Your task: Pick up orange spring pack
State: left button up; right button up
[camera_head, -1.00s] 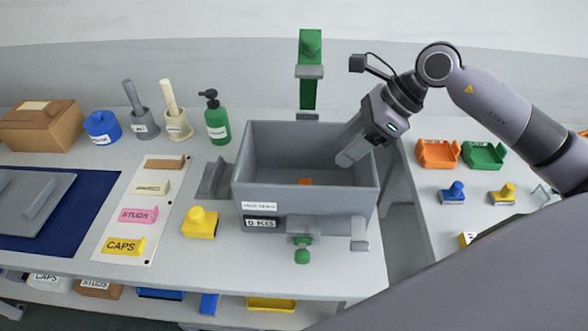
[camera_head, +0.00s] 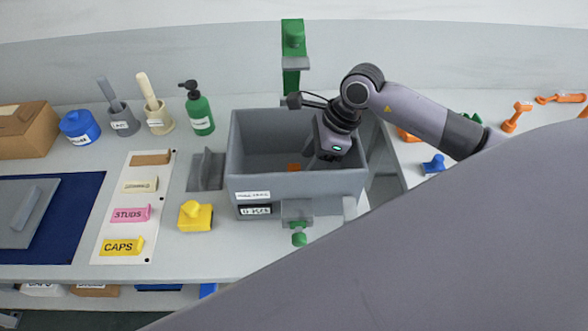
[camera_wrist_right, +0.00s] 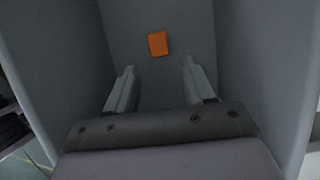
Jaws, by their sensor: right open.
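The orange spring pack (camera_head: 294,167) lies on the floor of a deep grey bin (camera_head: 262,183); only a small part of it shows over the bin's front wall in the head view. In the right wrist view the orange spring pack (camera_wrist_right: 158,44) shows whole, a small block beyond the fingertips, roughly centred between them. My right gripper (camera_wrist_right: 159,72) is open and empty, pointing down into the bin. In the head view its fingers are hidden behind the bin's front wall. My left gripper is not in view.
The bin's side walls stand close on both sides of my right gripper. A green post (camera_head: 292,70) rises behind the bin. A yellow knobbed block (camera_head: 195,216) and a grey bracket (camera_head: 206,172) stand left of it. A green bottle (camera_head: 199,112) is at the back.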

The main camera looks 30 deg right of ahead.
jog(key=shift+w+p+x, duration=0.2)
jog(key=shift+p+x, duration=0.25)
jog(key=shift+x, duration=1.85)
jog(key=shift+a, duration=0.1)
grip_shut()
jog(key=shift+r, duration=0.1)
jog(key=shift+r, duration=0.1)
